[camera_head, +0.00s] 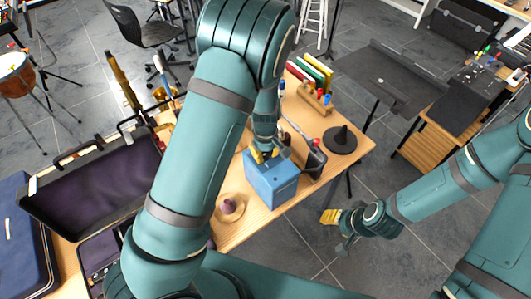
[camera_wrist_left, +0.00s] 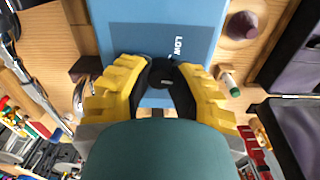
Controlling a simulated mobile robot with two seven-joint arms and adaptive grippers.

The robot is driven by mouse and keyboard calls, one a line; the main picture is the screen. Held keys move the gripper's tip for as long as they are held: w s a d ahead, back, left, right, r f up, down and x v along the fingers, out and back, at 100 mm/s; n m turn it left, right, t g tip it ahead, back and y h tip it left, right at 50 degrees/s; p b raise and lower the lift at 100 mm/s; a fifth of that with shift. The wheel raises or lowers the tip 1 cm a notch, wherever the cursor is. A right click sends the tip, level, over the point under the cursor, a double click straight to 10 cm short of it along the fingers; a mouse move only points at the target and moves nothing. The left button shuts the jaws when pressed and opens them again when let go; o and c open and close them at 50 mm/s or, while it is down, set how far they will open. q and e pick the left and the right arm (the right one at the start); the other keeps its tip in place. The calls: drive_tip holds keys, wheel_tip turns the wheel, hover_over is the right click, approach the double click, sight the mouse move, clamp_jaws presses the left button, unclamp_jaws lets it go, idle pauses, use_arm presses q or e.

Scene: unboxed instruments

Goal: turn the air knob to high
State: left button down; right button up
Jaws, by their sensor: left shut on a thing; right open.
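A blue box (camera_head: 272,182) stands on the wooden table, and its blue face (camera_wrist_left: 160,30) with the label "LOW" fills the top middle of the left wrist view. The black air knob (camera_wrist_left: 163,72) sits on that face. My left gripper (camera_wrist_left: 160,80) has its yellow fingers on both sides of the knob and is shut on it. In the head view my left gripper (camera_head: 265,155) is at the top of the box, and it hides the knob there. My right gripper (camera_head: 332,216) is open and empty, off the table's right side.
An open black case (camera_head: 95,180) is at the left. Floor is clear around my right gripper.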

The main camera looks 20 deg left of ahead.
sight(266, 154)
use_arm(q)
drive_tip(key=m, duration=0.5)
drive_tip(key=shift+b, duration=0.35)
drive_tip(key=m+b, duration=0.1)
drive_tip(key=m, duration=0.4)
drive_tip(key=shift+m, duration=0.4)
drive_tip(key=c, duration=0.8)
unclamp_jaws()
drive_tip(key=shift+o, duration=0.2)
drive_tip(key=shift+r, duration=0.1)
wheel_tip(266, 154, up, 12)
